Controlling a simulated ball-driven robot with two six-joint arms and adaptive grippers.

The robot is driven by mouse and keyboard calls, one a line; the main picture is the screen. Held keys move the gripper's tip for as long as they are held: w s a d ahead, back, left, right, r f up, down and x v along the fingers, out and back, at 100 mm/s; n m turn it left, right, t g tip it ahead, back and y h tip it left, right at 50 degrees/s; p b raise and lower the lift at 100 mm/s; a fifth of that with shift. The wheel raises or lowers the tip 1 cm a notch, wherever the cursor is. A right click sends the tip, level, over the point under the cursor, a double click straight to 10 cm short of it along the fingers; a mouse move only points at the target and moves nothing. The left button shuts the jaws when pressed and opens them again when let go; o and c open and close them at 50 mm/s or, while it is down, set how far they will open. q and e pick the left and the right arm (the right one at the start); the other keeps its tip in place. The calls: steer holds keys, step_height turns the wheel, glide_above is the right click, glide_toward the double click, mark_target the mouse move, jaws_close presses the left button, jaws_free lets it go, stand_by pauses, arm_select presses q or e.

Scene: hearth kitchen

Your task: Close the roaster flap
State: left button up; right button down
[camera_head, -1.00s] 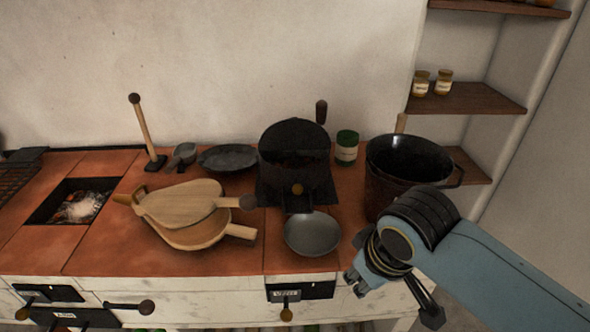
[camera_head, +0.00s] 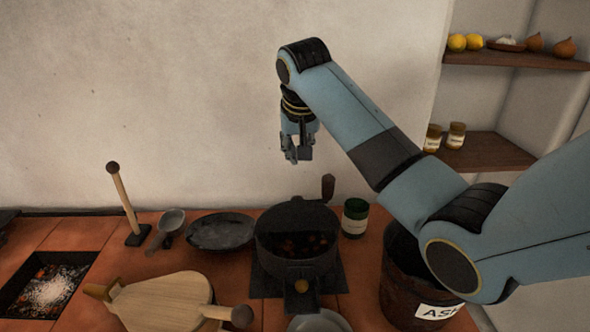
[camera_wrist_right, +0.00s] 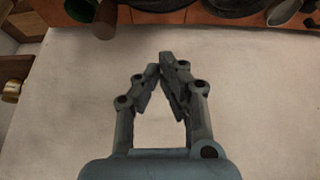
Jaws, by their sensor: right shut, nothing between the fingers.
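The black roaster (camera_head: 297,213) stands on the tiled counter, below and slightly in front of my right gripper. Its front opening shows dark reddish beans inside. The flap (camera_head: 302,286) with a brass knob sticks out low at the front, below the opening, so it looks open. My right gripper (camera_head: 298,156) hangs above the roaster near the wall, fingers down, shut and empty. Its fingertips meet in the right wrist view (camera_wrist_right: 165,65). The roaster's upright handle (camera_head: 328,187) also shows at the top of that view (camera_wrist_right: 104,20). My left gripper is not in view.
A dark pan (camera_head: 220,232), scoop (camera_head: 172,222) and wooden bellows (camera_head: 160,303) lie left. A fire pit (camera_head: 45,285) is far left.

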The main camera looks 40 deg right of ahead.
mark_target(297, 211)
steer(key=f, duration=0.6)
steer(key=f+p, duration=0.1)
steer(key=f, duration=0.1)
steer(key=shift+w+d+f, duration=0.15)
steer(key=shift+w+f, duration=0.1)
steer(key=shift+f, duration=0.15)
steer(key=shift+s+f, duration=0.15)
steer(key=shift+s, duration=0.15)
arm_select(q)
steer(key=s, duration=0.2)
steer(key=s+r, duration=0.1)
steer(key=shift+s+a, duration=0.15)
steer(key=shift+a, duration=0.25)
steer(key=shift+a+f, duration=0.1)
arm_select(e)
steer(key=shift+a, duration=0.25)
